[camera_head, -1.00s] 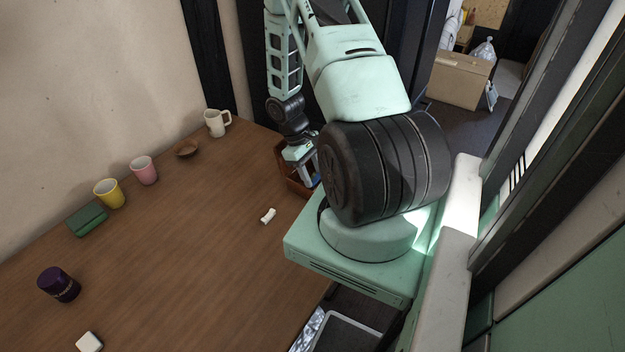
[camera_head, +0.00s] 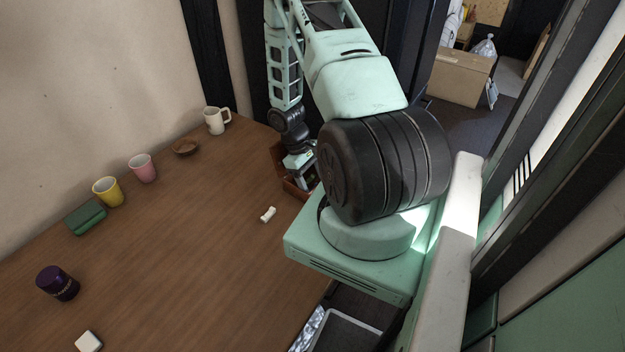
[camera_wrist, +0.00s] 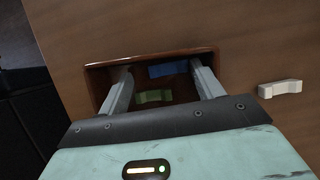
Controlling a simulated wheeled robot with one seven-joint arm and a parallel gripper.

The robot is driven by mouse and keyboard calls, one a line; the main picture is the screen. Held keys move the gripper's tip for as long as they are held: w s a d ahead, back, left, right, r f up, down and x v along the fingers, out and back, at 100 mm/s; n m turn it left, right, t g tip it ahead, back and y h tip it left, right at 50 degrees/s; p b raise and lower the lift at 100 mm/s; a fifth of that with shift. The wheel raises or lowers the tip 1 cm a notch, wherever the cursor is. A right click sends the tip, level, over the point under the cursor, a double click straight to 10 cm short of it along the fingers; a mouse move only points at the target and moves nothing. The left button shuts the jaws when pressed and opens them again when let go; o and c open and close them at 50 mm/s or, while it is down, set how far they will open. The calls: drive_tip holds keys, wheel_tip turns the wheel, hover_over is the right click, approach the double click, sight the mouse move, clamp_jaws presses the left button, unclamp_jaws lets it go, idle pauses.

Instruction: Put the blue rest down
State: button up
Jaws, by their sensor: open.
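The blue rest (camera_wrist: 168,70) is a small blue block lying inside a reddish-brown wooden box (camera_wrist: 150,58), near its far wall in the wrist view. My gripper (camera_wrist: 160,72) is open, with its two fingers reaching into or just over the box, one on either side of the blue rest. Nothing is visibly held between them. A green block (camera_wrist: 152,97) lies in the box closer to the palm. In the head view the box (camera_head: 297,190) is partly hidden by my arm, and my gripper (camera_head: 307,172) is at it; I cannot make out the blue rest there.
A white rest (camera_head: 268,214) lies on the wooden table beside the box. A white mug (camera_head: 215,121), brown bowl (camera_head: 186,147), pink cup (camera_head: 142,168), yellow cup (camera_head: 107,191) and green case (camera_head: 86,217) line the wall side. A dark purple jar (camera_head: 58,283) stands front left. The table's middle is clear.

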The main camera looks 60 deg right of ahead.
drive_tip(key=a+b+v, duration=0.1)
drive_tip(key=b+v, duration=0.1)
drive_tip(key=v, duration=1)
drive_tip(key=w+a+r+n+t+h, duration=0.1)
drive_tip(key=w+a+r+n, duration=0.15)
drive_tip(key=a+r, duration=0.65)
drive_tip(key=w+a+r+n+t, duration=0.15)
drive_tip(key=w+a, duration=0.25)
drive_tip(key=a, duration=1)
drive_tip(key=s+a+r+n+t, duration=0.1)
drive_tip(key=s+a+r, duration=0.3)
drive_tip(key=s+a, duration=0.4)
drive_tip(key=s+a+r+n+t+y, duration=0.1)
drive_tip(key=s+a+r+n, duration=0.3)
drive_tip(key=s+a, duration=0.4)
drive_tip(key=a, duration=0.5)
drive_tip(key=shift+a+r, duration=0.15)
drive_tip(key=shift+r, duration=0.05)
drive_tip(key=shift+s+p, duration=0.1)
drive_tip(key=shift+p, duration=0.2)
